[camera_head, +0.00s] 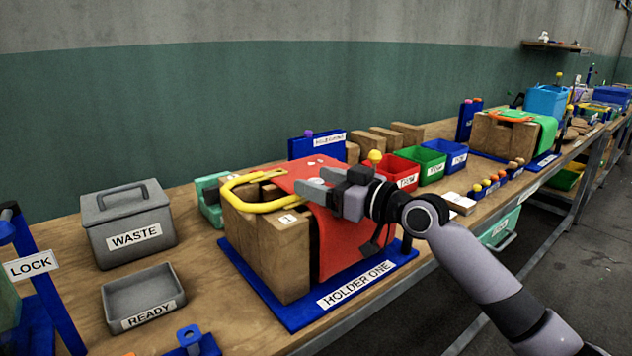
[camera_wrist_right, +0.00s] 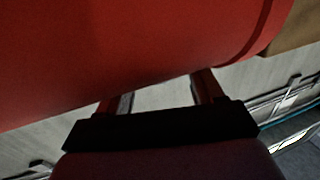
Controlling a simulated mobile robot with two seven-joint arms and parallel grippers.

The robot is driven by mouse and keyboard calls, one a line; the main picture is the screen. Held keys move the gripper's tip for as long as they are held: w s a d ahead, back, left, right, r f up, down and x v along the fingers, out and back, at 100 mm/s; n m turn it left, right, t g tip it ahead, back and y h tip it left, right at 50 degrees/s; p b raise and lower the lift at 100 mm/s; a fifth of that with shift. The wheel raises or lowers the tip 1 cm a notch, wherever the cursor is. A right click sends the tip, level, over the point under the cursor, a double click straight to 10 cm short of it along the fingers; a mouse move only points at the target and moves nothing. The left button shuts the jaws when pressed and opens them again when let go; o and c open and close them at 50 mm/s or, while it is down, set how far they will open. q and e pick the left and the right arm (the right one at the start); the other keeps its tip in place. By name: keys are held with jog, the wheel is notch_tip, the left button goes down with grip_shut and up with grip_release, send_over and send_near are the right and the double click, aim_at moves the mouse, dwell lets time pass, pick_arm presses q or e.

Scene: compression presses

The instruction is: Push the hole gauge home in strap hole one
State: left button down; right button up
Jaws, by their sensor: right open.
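A red strap (camera_head: 345,235) drapes over the wooden block (camera_head: 265,255) on the blue holder one base (camera_head: 370,280). Small pale marks show on its upper part; I cannot tell which is hole one. A blue stand (camera_head: 300,150) with a small, hard-to-read label is behind, with a purple knob (camera_head: 308,133) on top. I cannot tell for sure which piece is the hole gauge. My right gripper (camera_head: 320,183) is open above the strap, with nothing visible between its fingers. In the right wrist view, the red strap (camera_wrist_right: 120,50) fills the area beyond the fingers. My left gripper is out of view.
A yellow curved bar (camera_head: 245,192) sits on the block, left of my gripper. A yellow knob (camera_head: 375,156) shows just behind the gripper. Grey waste (camera_head: 125,220) and ready (camera_head: 143,297) containers stand left. Red (camera_head: 400,172), green (camera_head: 430,165) and blue (camera_head: 453,158) bins stand right.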

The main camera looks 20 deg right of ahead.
jog(key=shift+b+v, duration=0.35)
jog(key=shift+v, duration=2.7)
